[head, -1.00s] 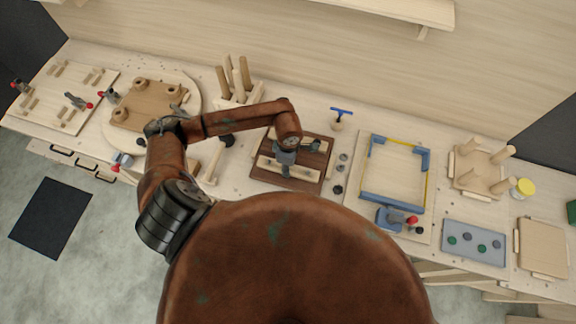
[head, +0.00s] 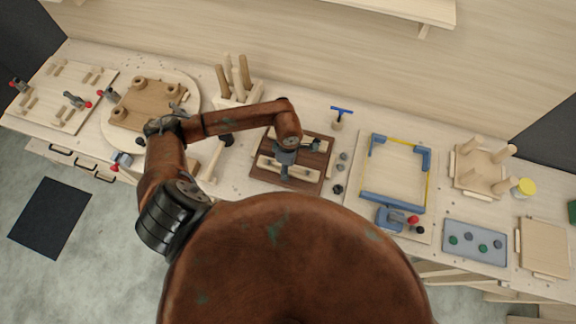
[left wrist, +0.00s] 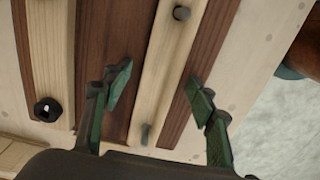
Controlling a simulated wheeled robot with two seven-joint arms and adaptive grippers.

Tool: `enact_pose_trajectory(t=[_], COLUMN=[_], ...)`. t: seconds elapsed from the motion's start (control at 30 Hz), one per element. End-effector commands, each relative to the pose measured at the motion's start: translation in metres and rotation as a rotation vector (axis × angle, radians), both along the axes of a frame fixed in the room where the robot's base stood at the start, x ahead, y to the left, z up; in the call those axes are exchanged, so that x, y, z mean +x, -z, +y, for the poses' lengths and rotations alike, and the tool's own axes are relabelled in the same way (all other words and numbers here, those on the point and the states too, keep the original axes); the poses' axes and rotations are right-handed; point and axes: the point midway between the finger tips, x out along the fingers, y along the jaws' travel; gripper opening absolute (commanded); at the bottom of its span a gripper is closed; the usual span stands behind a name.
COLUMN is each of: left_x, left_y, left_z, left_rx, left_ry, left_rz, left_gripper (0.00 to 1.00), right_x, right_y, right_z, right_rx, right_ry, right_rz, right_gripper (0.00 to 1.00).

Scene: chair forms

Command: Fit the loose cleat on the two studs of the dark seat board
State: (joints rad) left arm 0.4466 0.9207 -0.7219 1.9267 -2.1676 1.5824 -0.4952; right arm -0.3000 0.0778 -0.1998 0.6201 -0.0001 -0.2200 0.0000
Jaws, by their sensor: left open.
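The dark seat board (head: 258,176) lies on the bench in front of me. A pale strip, apparently the cleat (head: 308,177), lies across its near part; in the left wrist view the cleat (left wrist: 161,75) shows two grey studs (left wrist: 181,13) (left wrist: 145,133) standing up out of it. Whether it sits fully down I cannot tell. A second pale strip (left wrist: 52,60) with a black knob runs alongside on the board. My left gripper (head: 286,171) is above the board, open; its green-padded fingers (left wrist: 160,90) are on either side of the cleat. My right gripper is not in view.
Small dark round parts (head: 338,189) and a blue-handled tool (head: 341,112) are right of the board. Farther right is a blue-cornered frame (head: 392,204). A rack of upright legs (head: 238,98) stands behind on the left.

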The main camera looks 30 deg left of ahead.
Motion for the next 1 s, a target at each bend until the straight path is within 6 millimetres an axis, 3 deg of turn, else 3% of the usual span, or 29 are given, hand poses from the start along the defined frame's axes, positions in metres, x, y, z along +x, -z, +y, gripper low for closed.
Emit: enact_pose_trajectory(t=[0.27,0.7,1.0], left_x=[0.001,0.001,0.0], left_y=[-0.011,-0.096,-0.12], left_z=[0.0,0.0,0.0], left_rx=[-0.001,0.001,0.0], left_ry=[0.001,0.001,0.0], left_rz=[-0.001,-0.003,0.0], left_gripper=[0.52,0.52,0.52], right_x=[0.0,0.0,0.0], right_y=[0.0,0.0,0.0], right_z=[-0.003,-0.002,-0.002], right_rx=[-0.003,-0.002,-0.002], right_ry=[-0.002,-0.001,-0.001], right_rz=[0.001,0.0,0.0], right_gripper=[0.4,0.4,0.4])
